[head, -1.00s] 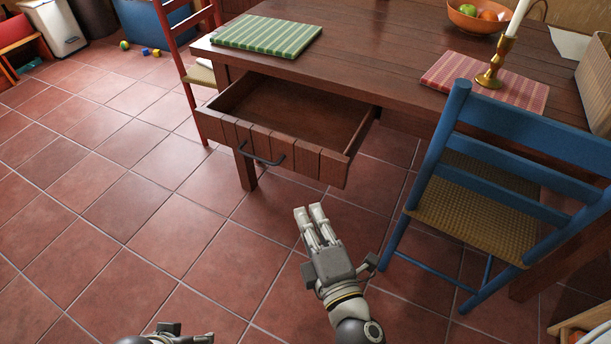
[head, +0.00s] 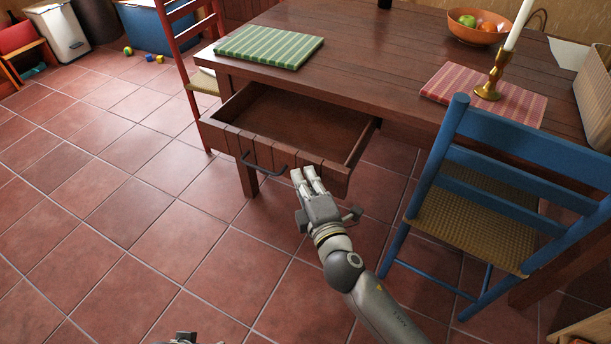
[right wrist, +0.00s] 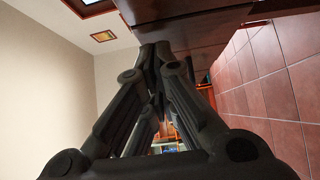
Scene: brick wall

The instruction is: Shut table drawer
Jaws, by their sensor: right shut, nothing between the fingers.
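The table drawer (head: 262,155) stands pulled out from the dark wooden table (head: 370,60), and its inside looks empty. A dark bar handle (head: 262,163) is on its plank front. My right gripper (head: 305,175) is shut and empty, with its fingertips at the right part of the drawer front, just right of the handle. I cannot tell whether they touch the wood. In the right wrist view my shut fingers (right wrist: 155,60) reach up to dark brown wood (right wrist: 170,12). Only a small part of my left gripper (head: 180,338) shows at the bottom edge; its fingers cannot be made out.
A blue chair (head: 500,190) stands close right of my right arm. A red chair (head: 190,60) stands left of the table. A candle holder (head: 494,80), a fruit bowl (head: 478,30) and a green striped mat (head: 268,46) are on the table.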

